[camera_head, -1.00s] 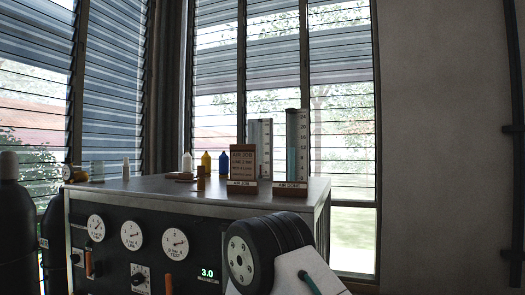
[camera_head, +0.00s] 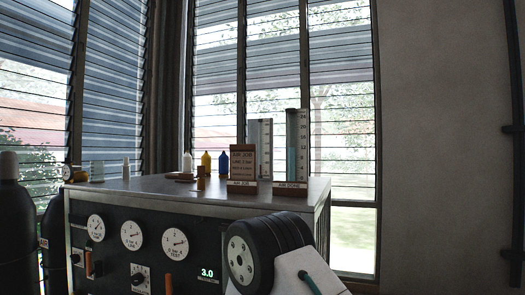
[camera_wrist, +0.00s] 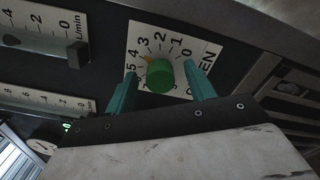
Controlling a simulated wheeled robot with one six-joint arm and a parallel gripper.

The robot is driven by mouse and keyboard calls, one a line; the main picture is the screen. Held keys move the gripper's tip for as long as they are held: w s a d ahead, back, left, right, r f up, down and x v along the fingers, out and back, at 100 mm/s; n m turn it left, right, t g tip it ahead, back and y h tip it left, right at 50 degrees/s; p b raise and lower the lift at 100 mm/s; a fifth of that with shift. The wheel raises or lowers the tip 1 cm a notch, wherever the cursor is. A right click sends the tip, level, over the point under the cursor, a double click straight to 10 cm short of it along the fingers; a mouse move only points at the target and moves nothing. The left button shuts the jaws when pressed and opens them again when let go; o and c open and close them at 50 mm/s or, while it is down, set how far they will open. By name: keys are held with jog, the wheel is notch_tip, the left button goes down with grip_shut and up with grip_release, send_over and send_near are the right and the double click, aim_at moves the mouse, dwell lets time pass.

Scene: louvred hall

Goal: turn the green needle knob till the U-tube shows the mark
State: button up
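The green needle knob (camera_wrist: 160,76) sits on a white dial plate (camera_wrist: 133,42) with numbers and an orange pointer near the 3, in the wrist view. My gripper (camera_wrist: 161,72) has its two teal fingers on either side of the knob, with gaps between fingers and knob. In the head view a tall scaled column (camera_head: 297,145) with bluish liquid stands on the cabinet, beside a second scaled column (camera_head: 265,148). I cannot tell which of them is the U-tube, or where its mark lies. The knob is hidden in the head view.
The cabinet (camera_head: 150,190) carries a brown sign (camera_head: 243,162), small bottles (camera_head: 206,163), dial gauges (camera_head: 131,235) and a green readout of 3.0 (camera_head: 207,272). Dark cylinders (camera_head: 15,230) stand at left. A sliding indicator (camera_wrist: 75,52) sits left of the knob. A wall is at right.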

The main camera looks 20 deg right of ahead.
jog(key=shift+s+a, duration=0.1)
jog(key=v, duration=0.6)
jog(key=shift+s+a, duration=0.25)
jog(key=shift+s, duration=0.05)
jog(key=v, duration=0.7)
jog(key=shift+s+a, duration=0.25)
jog(key=shift+s, duration=0.1)
dwell(1.1)
